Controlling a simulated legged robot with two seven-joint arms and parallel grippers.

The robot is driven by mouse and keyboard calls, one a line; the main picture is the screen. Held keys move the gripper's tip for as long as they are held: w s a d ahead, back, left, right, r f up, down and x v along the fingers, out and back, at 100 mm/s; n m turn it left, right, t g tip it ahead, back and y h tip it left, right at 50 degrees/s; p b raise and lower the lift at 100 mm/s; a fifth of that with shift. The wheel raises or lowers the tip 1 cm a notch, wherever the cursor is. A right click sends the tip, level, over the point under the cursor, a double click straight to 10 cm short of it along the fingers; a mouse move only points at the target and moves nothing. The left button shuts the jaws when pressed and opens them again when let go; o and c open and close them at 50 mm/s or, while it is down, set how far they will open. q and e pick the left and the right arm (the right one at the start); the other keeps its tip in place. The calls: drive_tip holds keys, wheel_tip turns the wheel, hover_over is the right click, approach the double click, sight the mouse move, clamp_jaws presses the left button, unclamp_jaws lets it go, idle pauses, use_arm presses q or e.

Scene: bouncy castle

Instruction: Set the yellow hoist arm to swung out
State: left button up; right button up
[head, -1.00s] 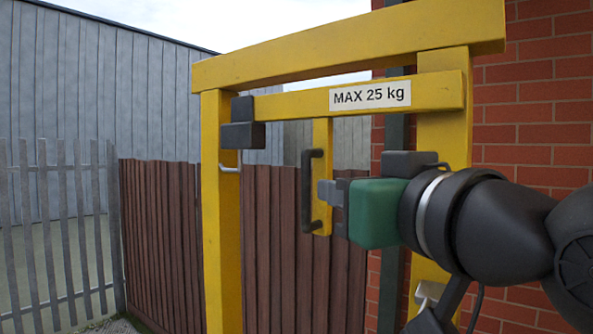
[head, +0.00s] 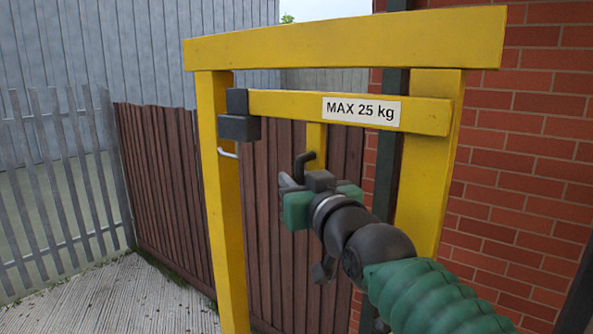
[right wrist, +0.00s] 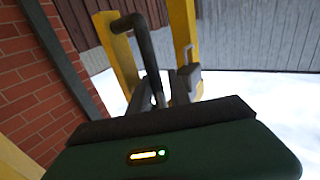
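The yellow hoist arm (head: 285,105) is a horizontal bar labelled MAX 25 kg. It runs under the frame's top beam, from the right post to a dark block (head: 239,127) by the left post. A short yellow upright (head: 317,138) hangs from it and carries a black handle (head: 303,160), which also shows in the right wrist view (right wrist: 146,48). My right gripper (head: 290,183) is at this handle, and in the right wrist view the bar runs down to its fingers (right wrist: 166,95). The grip itself is partly hidden. My left gripper is out of view.
The yellow frame has a left post (head: 222,220), a right post (head: 430,170) and a top beam (head: 340,42). A brick wall (head: 530,190) stands close on the right. A brown fence (head: 165,190) is behind. Paved ground (head: 110,305) lies clear at lower left.

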drive_tip(key=shift+w+d, duration=0.1)
drive_tip(key=shift+d, duration=0.2)
drive_tip(key=c, duration=0.4)
clamp_jaws()
drive_tip(key=shift+r, duration=0.15)
idle(0.5)
